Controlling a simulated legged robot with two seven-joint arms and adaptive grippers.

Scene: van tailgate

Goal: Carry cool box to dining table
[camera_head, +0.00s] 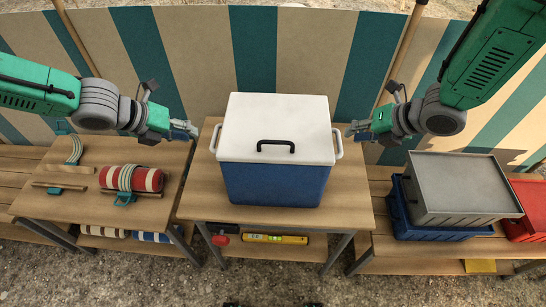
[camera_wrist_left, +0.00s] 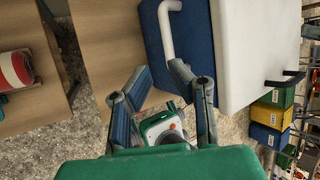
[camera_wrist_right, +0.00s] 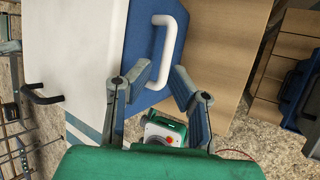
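The cool box (camera_head: 275,185) is blue with a white lid and a black top handle (camera_head: 275,146). It stands upright on the middle wooden table (camera_head: 345,205). White side handles show at its left and right ends. My left gripper (camera_head: 192,130) is open and empty, a short way left of the left side handle (camera_head: 214,138); that handle (camera_wrist_left: 168,25) is ahead of the fingers in the left wrist view. My right gripper (camera_head: 352,130) is open and empty, close to the right side handle (camera_head: 338,143). That handle (camera_wrist_right: 164,45) is just ahead of the fingers in the right wrist view. Which table is the dining table is unclear.
The left table holds a red-and-white striped roll (camera_head: 150,180) with straps. The right table holds a grey lidded crate (camera_head: 460,188) in a blue tray and a red crate (camera_head: 530,210). A yellow level (camera_head: 274,239) lies on the shelf below. A striped windbreak (camera_head: 180,50) stands behind.

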